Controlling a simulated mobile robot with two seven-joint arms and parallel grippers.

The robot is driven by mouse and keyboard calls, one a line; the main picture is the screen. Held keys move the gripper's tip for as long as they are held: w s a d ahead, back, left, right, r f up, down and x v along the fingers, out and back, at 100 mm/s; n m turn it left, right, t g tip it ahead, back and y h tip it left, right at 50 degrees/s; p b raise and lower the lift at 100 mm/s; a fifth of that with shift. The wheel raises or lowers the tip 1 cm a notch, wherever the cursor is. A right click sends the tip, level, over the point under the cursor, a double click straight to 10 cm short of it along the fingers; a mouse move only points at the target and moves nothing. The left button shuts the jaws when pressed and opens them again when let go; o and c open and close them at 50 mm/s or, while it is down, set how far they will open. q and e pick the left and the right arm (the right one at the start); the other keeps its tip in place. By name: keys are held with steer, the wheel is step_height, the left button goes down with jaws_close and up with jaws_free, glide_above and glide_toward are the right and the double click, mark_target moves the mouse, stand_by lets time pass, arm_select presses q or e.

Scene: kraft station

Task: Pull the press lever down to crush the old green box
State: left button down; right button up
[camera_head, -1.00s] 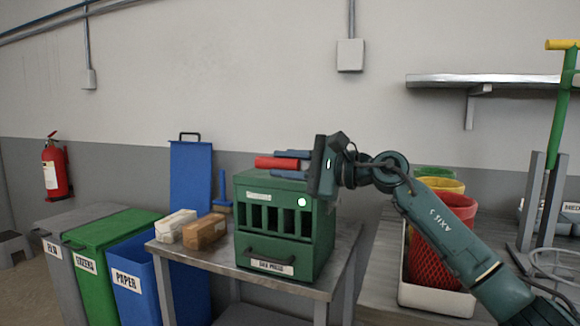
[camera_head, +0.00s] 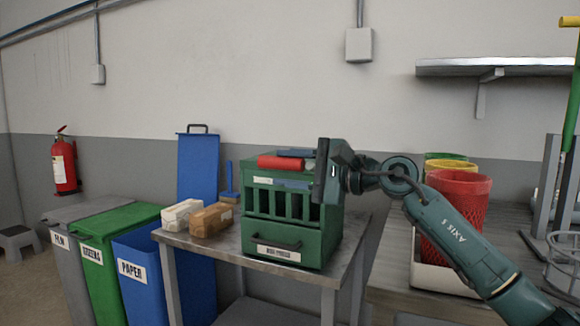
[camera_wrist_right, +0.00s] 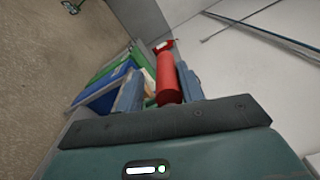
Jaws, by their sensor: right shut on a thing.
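The press (camera_head: 319,240) is a green slatted housing with a labelled front drawer, standing on a metal table. Its lever has a red cylindrical handle (camera_head: 281,162), lying just above the housing's top. My right gripper (camera_head: 296,158) is shut on this handle, coming from the right. In the right wrist view the red handle (camera_wrist_right: 167,78) sits between the two blue-grey fingers (camera_wrist_right: 160,90). The slots of the press look dark, and I cannot make out the old green box inside. My left gripper is not in view.
A white carton (camera_head: 182,214) and a brown carton (camera_head: 211,219) stand left of the press on the metal table (camera_head: 222,243). Labelled bins, including a blue one (camera_head: 135,270), stand further left. A red basket (camera_head: 458,210) stands right, behind my arm.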

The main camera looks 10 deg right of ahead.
steer(key=o, duration=0.3)
steer(key=shift+a+f, duration=0.1)
steer(key=shift+f, duration=0.2)
steer(key=shift+o, duration=0.2)
steer(key=b+v, duration=0.1)
steer(key=v, duration=1.2)
steer(key=shift+r, duration=0.15)
steer(key=shift+s, duration=0.15)
